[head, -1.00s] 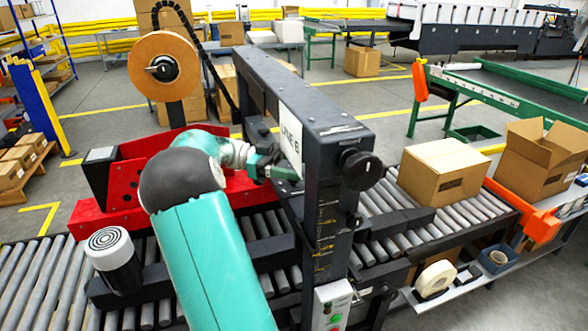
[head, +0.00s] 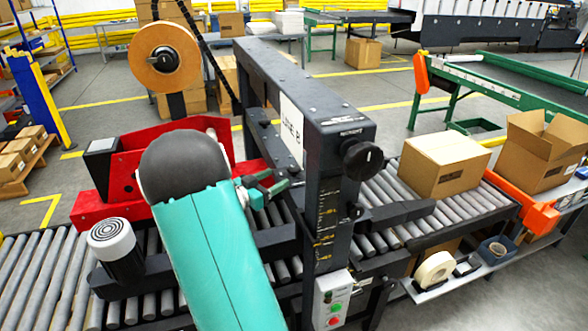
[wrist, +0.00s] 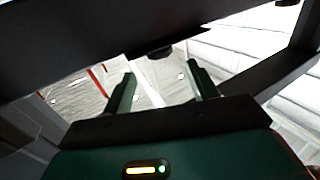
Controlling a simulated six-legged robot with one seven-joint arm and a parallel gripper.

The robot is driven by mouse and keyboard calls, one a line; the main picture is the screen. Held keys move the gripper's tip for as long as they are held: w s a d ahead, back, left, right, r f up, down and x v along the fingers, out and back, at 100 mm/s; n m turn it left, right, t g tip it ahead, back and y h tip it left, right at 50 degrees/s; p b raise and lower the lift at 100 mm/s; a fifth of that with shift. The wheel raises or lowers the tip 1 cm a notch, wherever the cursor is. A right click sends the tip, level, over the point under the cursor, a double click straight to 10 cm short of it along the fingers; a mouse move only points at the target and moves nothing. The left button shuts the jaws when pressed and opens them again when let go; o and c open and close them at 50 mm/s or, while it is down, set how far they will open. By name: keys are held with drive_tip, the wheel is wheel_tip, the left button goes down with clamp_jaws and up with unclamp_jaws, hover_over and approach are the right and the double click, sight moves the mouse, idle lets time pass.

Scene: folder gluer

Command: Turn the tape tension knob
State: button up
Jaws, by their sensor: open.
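A black knob (head: 167,59) with a pale pointer mark sits at the hub of the brown tape roll (head: 143,72), upper left in the head view. Another black knob (head: 362,160) sits on the side of the dark frame marked LANE 8. The labels do not show which one sets tape tension. My gripper (head: 277,183) is open and empty, left of the frame's upright, below its top beam and well apart from the tape roll. The wrist view shows its two spread green fingers (wrist: 158,78) with nothing between them. A small dark part (wrist: 153,52) under a dark beam there is unclear.
The dark upright (head: 325,215) stands close right of my gripper. A red guard (head: 95,205) lies to the left. A closed carton (head: 442,165) rests on the rollers at right, near an open carton (head: 540,150). A control box (head: 332,300) hangs on the upright's front.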

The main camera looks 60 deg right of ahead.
sight(294, 167)
drive_tip(key=x, duration=0.8)
drive_tip(key=shift+s+d, duration=0.15)
drive_tip(key=shift+d, duration=0.2)
drive_tip(key=shift+c, duration=0.2)
drive_tip(key=c, duration=0.9)
drive_tip(key=shift+m+g, duration=0.4)
drive_tip(key=m+g+y, duration=0.1)
drive_tip(key=g, duration=0.1)
drive_tip(key=shift+m+g+y, duration=0.3)
drive_tip(key=shift+y, duration=0.1)
drive_tip(key=shift+f+m+g+y, duration=0.1)
drive_tip(key=shift+m+g+y, duration=1.8)
drive_tip(key=shift+g, duration=0.3)
drive_tip(key=shift+y, duration=0.3)
